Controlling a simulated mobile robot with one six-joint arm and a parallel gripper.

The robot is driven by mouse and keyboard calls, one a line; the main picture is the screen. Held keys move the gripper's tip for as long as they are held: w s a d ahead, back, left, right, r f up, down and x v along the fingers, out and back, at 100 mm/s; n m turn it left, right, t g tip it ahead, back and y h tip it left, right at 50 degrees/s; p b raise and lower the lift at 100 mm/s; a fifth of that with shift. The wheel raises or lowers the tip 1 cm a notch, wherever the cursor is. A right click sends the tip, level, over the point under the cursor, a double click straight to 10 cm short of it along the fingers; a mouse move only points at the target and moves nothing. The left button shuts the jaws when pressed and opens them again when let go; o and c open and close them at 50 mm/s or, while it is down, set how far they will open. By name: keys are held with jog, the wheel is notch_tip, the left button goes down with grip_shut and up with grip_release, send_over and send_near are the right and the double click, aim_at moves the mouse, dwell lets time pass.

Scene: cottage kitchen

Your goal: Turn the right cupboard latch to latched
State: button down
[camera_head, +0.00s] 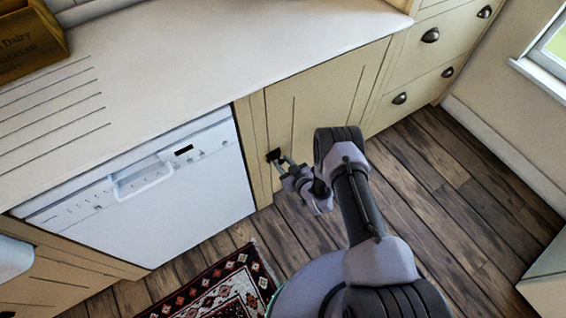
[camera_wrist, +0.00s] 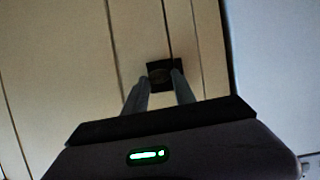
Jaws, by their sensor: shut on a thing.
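The cupboard latch (camera_head: 274,155) is a small dark piece near the left edge of the cream cupboard door (camera_head: 318,98). In the wrist view the latch (camera_wrist: 161,71) shows as a dark square plate with a dull knob in its middle. My gripper (camera_head: 281,161) reaches the latch from the front. In the wrist view the two fingers of my gripper (camera_wrist: 162,77) stand on either side of the knob, shut on it. The fingertips partly cover the knob, and I cannot tell which way the latch is turned.
A white dishwasher (camera_head: 150,188) stands left of the cupboard under the pale worktop (camera_head: 200,60). Drawers with dark cup handles (camera_head: 430,35) are to the right. A patterned rug (camera_head: 218,285) lies on the wooden floor (camera_head: 440,175), which is clear on the right.

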jog(key=shift+s+a+n+t+h+p, duration=0.15)
jog(key=shift+n+t+h+p, duration=0.15)
jog(key=shift+n, duration=0.3)
jog(key=shift+s+a+n+t+h+p, duration=0.1)
jog(key=shift+n+t+h+p, duration=0.1)
jog(key=shift+n+h+p, duration=0.3)
jog(key=n, duration=0.1)
jog(key=n+t, duration=0.1)
jog(key=n+h, duration=0.1)
jog(key=shift+a+f+t, duration=0.15)
jog(key=shift+f+t, duration=0.1)
jog(key=shift+t, duration=0.05)
jog(key=shift+s+a+f+n+t+h+b, duration=0.2)
jog(key=shift+n+t, duration=0.3)
jog(key=shift+n, duration=0.55)
jog(key=shift+w+d+f+n+t+h+b, duration=0.15)
jog(key=shift+n+t+b, duration=0.3)
jog(key=shift+n, duration=0.65)
jog(key=shift+s+a+f+n+t+h+b, duration=0.2)
jog(key=shift+n+t, duration=0.35)
jog(key=shift+n, duration=0.5)
jog(key=shift+w+d+r, duration=0.1)
jog(key=shift+r, duration=0.05)
jog(key=c, duration=1)
grip_release()
